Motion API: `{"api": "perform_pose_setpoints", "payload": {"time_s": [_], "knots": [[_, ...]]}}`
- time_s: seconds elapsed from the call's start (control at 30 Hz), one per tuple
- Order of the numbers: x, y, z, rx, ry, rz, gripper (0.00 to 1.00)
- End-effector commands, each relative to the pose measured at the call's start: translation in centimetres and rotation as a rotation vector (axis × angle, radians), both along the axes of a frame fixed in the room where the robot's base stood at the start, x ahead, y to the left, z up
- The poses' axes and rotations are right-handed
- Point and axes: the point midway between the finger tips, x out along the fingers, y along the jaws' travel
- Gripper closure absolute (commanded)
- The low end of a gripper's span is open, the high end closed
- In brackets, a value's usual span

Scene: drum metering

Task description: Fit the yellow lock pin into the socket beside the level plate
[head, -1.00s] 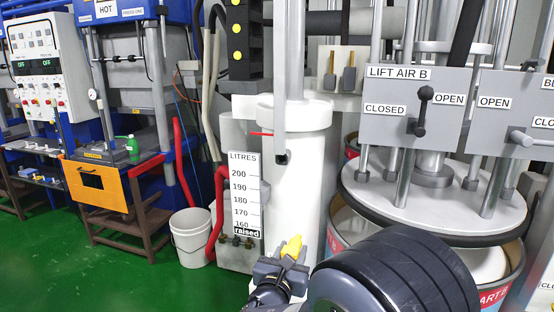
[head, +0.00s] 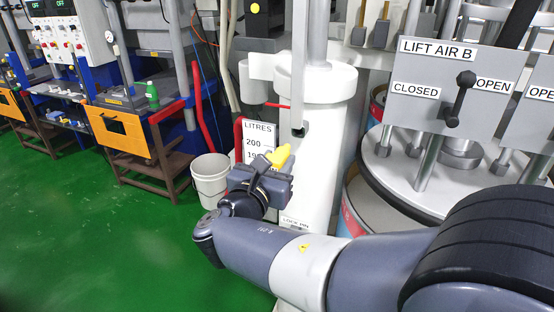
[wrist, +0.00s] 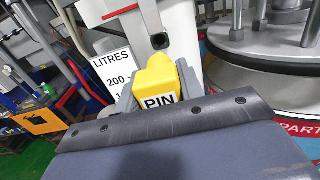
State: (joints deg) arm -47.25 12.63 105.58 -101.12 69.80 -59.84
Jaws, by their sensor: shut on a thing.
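My gripper (head: 266,174) is shut on the yellow lock pin (head: 280,156) and holds it up in front of the level plate. In the wrist view the pin (wrist: 155,82) shows its "PIN" label between the jaws. The white level plate (head: 257,132), marked LITRES, is partly hidden behind my gripper; it also shows in the wrist view (wrist: 112,66), left of the pin. A dark square opening (head: 299,131) shows at the foot of a grey bar, right of the plate; in the wrist view this opening (wrist: 160,41) appears just beyond the pin. The pin is apart from it.
A white column (head: 325,110) stands behind my gripper, with a LOCK PIN label (head: 294,222) low on it. The LIFT AIR B panel (head: 450,95) and a round drum lid (head: 390,165) are at right. A white bucket (head: 210,180) stands left. The green floor (head: 110,235) is open.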

Motion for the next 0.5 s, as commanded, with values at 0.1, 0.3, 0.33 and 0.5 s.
{"api": "perform_pose_setpoints", "payload": {"time_s": [0.1,0.3,0.33,0.5], "knots": [[0.8,-0.4,0.1,0.001,-0.003,-0.004,0.91],[2.6,-1.0,0.0,0.001,-0.001,-0.004,0.91],[2.9,-1.2,0.0,0.001,-0.001,-0.005,0.91],[4.3,-1.6,0.1,0.001,-0.003,-0.003,0.91]]}}
